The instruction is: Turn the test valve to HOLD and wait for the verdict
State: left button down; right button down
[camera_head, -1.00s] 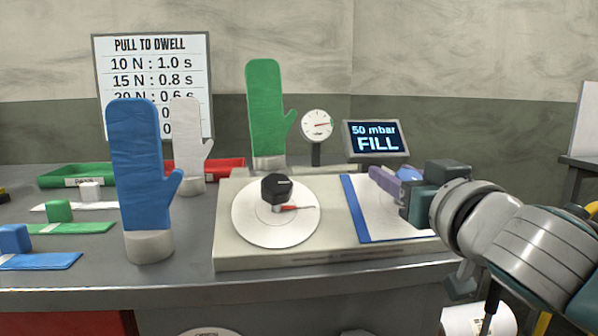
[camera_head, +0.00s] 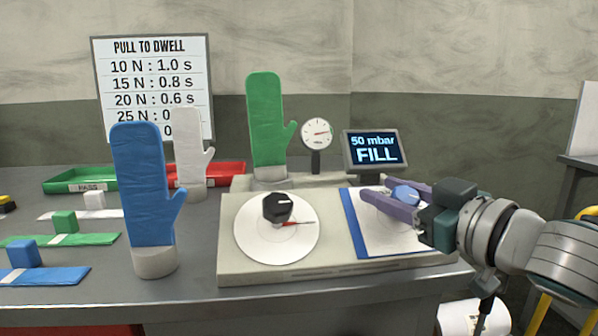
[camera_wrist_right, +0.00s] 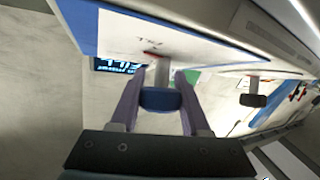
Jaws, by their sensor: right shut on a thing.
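The blue knob (camera_head: 405,195) stands on the white plate with a blue edge (camera_head: 350,225) at the right of the pale bench unit. My right gripper (camera_head: 396,198) has its purple fingers closed on either side of this knob. The wrist view shows the dark blue knob (camera_wrist_right: 160,100) between the fingertips. The display (camera_head: 376,151) reads "50 mbar FILL". A black knob (camera_head: 278,207) with a red pointer sits on a round white dial (camera_head: 262,245), untouched. My left gripper is not in view.
A round gauge (camera_head: 316,133) stands behind the unit. Green (camera_head: 268,125), blue (camera_head: 147,190) and white (camera_head: 188,150) glove shapes stand upright. Green (camera_head: 65,180) and red (camera_head: 222,173) trays lie behind at the left. Flat strips with blocks lie at the left front.

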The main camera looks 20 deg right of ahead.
jog(key=n+y, duration=0.1)
jog(key=n+y+p, duration=0.1)
jog(key=shift+r+n+g, duration=0.2)
jog(key=shift+n+g, duration=0.1)
jog(key=shift+g, duration=0.1)
jog(key=shift+a+f+n+g+y+p, duration=0.15)
jog(key=shift+n+g+y, duration=0.2)
jog(key=shift+n+y, duration=0.2)
jog(key=shift+a+r+n+g+y+p, duration=0.15)
jog(key=shift+n+g+y, duration=0.2)
jog(key=shift+n+y, duration=0.2)
jog(key=n+g+y, duration=0.2)
jog(key=n, duration=0.1)
jog(key=shift+s+a+f, duration=0.15)
jog(key=shift+f, duration=0.15)
jog(key=shift+s+a+f+n+g+y, duration=0.15)
jog(key=shift+n+g+y, duration=0.35)
jog(key=shift+n+g, duration=0.3)
jog(key=shift+s+a+f+n+g+y, duration=0.15)
jog(key=shift+n+g+y, duration=0.4)
jog(key=shift+n, duration=0.35)
jog(key=shift+c, duration=1.9)
grip_release()
